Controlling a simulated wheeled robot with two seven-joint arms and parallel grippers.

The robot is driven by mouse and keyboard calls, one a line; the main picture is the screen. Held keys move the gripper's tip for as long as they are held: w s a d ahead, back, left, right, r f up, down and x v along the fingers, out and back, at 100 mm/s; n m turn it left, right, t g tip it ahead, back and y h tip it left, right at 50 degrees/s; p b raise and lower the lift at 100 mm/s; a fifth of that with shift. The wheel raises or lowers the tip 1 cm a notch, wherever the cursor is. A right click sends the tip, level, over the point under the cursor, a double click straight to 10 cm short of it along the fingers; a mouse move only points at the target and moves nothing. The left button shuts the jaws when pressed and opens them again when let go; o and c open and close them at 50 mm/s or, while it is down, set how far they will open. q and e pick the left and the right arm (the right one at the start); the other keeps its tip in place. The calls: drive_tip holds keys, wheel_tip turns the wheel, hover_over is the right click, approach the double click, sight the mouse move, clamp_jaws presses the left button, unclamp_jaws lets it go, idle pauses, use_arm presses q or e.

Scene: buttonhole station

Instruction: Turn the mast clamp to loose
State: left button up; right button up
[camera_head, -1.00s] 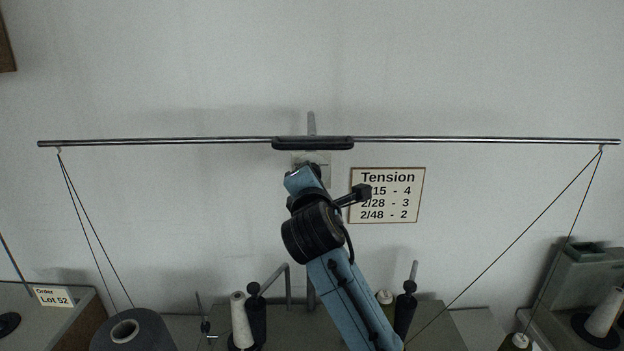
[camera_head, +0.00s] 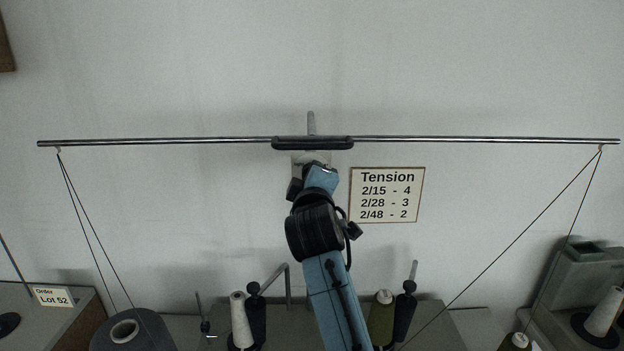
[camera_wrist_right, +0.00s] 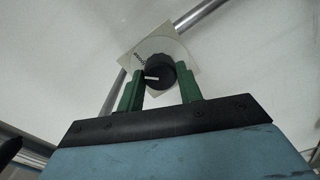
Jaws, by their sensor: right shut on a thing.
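The mast clamp is a dark round knob (camera_wrist_right: 156,72) with a white pointer mark. It sits on a pale round dial (camera_wrist_right: 165,45) on the mast, and the pointer aims left in the right wrist view. Small dark lettering on the dial beside the knob is hard to read. My right gripper (camera_wrist_right: 160,80) has its green fingers on either side of the knob and is shut on it. In the head view my right arm hides the knob; only part of the pale dial (camera_head: 311,158) shows above the arm. My left gripper is in neither view.
A long metal crossbar (camera_head: 180,141) spans the wall above, with threads hanging from both ends. A tension sign (camera_head: 387,195) is right of my arm. Thread cones (camera_head: 241,320) and dark posts stand below on both sides of the arm.

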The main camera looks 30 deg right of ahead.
drive_tip(key=shift+m, duration=1.5)
drive_tip(key=o, duration=1)
drive_tip(key=shift+s, duration=0.1)
drive_tip(key=b+v, duration=0.3)
drive_tip(key=v, duration=1)
